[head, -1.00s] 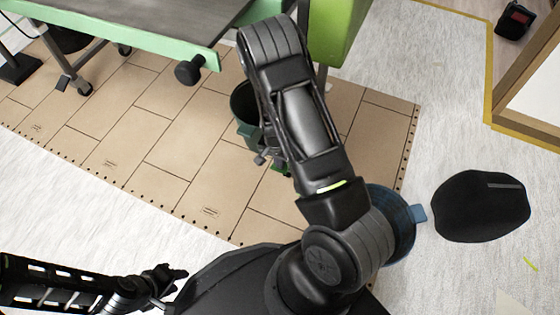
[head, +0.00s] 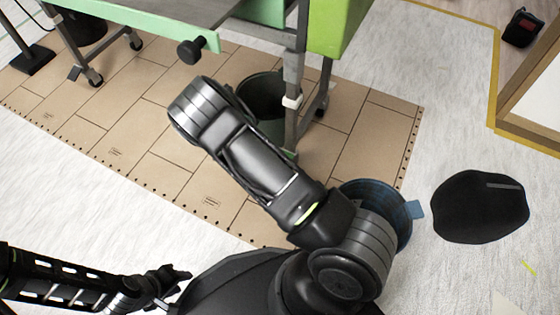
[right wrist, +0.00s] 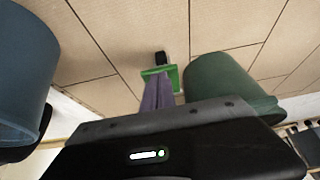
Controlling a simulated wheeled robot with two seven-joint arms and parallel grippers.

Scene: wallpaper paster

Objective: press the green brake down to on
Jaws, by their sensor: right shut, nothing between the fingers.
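The green brake (right wrist: 160,74) is a small flat green plate by a black caster wheel (right wrist: 162,58) in the right wrist view. In the head view a bit of green (head: 290,154) shows at the foot of the near table leg (head: 291,110), partly behind my right arm. My right gripper (right wrist: 159,80) is shut and empty, its fingertips overlapping the brake in the picture; I cannot tell whether they touch. In the head view my right arm hides this gripper. My left gripper (head: 178,275) is at lower left, away from the table; its jaw opening is unclear.
A dark green bucket (right wrist: 225,82) stands right of the brake in the right wrist view. A blue bucket (right wrist: 25,65) is at its left. The pasting table (head: 130,25) has other castered legs. A black mat (head: 480,207) lies at right.

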